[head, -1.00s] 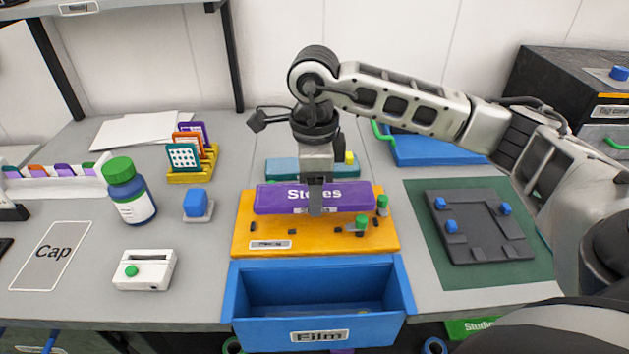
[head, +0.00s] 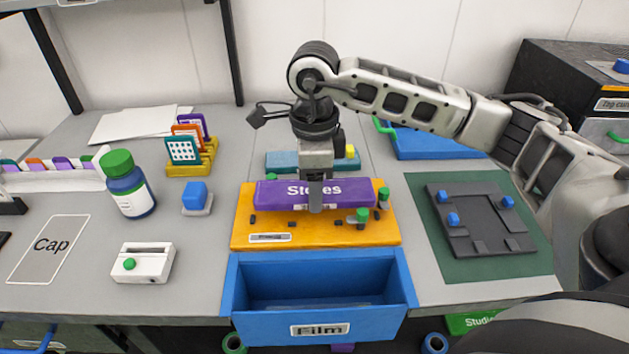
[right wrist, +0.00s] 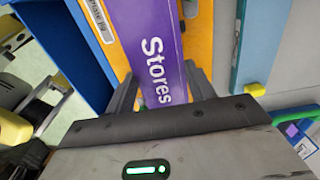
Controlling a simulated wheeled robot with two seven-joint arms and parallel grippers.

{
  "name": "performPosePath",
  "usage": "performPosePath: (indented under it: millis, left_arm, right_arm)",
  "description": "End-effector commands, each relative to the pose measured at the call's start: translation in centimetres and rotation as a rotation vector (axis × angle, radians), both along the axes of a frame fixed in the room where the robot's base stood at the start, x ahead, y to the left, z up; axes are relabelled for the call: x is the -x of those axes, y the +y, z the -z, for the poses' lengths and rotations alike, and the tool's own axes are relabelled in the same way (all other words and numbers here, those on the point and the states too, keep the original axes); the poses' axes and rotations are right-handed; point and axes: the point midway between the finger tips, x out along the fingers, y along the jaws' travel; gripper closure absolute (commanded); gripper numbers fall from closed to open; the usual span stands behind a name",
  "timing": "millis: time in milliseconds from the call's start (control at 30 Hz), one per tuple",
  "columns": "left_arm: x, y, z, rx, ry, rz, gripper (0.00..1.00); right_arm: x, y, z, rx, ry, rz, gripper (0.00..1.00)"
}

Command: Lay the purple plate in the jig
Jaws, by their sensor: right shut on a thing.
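The purple plate (head: 270,194), lettered "Stores", is in my right gripper (head: 316,207). The gripper is shut on the middle of the plate, which lies lengthwise left to right over the back half of the orange jig board (head: 240,238). The jig has small dark pegs, green knobs and a label at its front left. In the right wrist view the purple plate (right wrist: 150,45) shows between the fingers, with the orange jig (right wrist: 199,45) beneath it. I cannot tell whether the plate touches the jig. My left gripper is out of view.
An open blue drawer (head: 318,328) is right in front of the jig. A dark fixture with blue knobs (head: 480,240) lies on a green mat (head: 450,268) to the right. A teal block (head: 283,160) is behind. A bottle (head: 127,185) and white device (head: 143,263) stand left.

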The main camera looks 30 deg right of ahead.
Motion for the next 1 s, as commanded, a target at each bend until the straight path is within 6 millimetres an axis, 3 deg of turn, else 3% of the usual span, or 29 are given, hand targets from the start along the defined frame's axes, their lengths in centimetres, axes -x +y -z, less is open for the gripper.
performPosePath:
  millis: [1000]
  left_arm:
    - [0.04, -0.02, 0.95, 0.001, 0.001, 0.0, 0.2]
  right_arm:
    - [-0.03, 0.01, 0.75, 0.0, -0.001, 0.0, 0.74]
